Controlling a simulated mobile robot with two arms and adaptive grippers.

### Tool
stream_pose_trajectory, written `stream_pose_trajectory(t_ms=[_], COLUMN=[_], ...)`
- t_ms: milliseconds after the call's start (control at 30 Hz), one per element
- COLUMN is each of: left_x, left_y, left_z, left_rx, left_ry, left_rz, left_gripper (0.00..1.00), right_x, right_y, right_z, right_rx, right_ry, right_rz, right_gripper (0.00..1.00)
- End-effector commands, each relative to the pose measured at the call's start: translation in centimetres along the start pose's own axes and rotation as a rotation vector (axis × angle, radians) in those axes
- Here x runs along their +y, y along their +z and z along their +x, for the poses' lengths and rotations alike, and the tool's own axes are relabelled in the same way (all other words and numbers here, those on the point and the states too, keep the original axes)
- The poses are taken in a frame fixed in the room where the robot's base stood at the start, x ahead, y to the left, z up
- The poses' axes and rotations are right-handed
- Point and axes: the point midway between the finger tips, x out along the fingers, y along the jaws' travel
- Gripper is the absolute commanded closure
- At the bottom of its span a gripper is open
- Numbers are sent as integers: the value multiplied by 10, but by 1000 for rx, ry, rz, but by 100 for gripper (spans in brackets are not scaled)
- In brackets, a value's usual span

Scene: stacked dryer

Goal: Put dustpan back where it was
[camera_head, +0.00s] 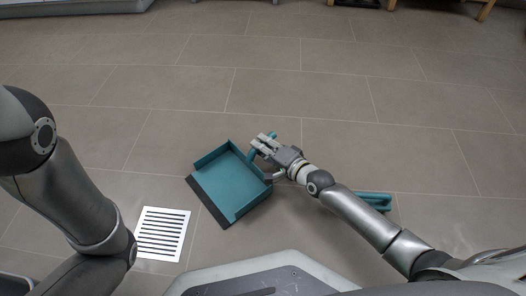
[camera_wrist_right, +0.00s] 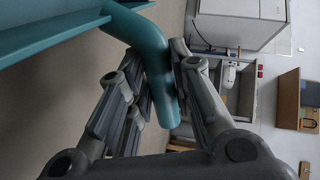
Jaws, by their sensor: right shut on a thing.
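The teal dustpan (camera_head: 228,184) with a dark front lip is in the middle of the head view, over the tiled floor. Whether it touches the floor I cannot tell. My right gripper (camera_head: 262,148) is at its upper right side, shut on its handle. In the right wrist view the teal handle (camera_wrist_right: 152,62) runs between the fingers of the right gripper (camera_wrist_right: 160,95), and part of the pan shows at the upper left. My left arm comes in at the left of the head view, but its gripper is out of frame.
A white slotted grate (camera_head: 162,234) lies on the floor left of the dustpan. Another teal object (camera_head: 374,198) is partly hidden behind my right forearm. Wooden legs (camera_head: 485,10) stand at the top right. The floor (camera_head: 310,85) beyond the dustpan is clear.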

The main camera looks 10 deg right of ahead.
Motion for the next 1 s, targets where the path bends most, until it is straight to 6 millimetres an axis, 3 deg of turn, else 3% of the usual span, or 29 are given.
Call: stream_pose_trajectory(t_ms=[33,267,300,433,767,1000], left_x=[1,1,1,1,0,-4], left_y=[-2,-1,-1,-1,0,7], left_z=[-7,-5,-5,-5,-4,18], left_rx=[-2,-4,-4,-4,-4,-4], left_ry=[0,0,0,-1,0,0], left_rz=[0,0,0,0,0,1], left_gripper=[60,60,60,60,60,60], right_x=[5,4,5,5,4,0], right_y=[0,0,1,1,0,0], right_z=[2,2,1,1,0,-31], right_rx=[2,2,1,1,1,0], right_ry=[-5,-4,-1,-2,-3,1], right_rz=[0,-1,-2,-1,0,0], right_gripper=[100,100,74,57,57,57])
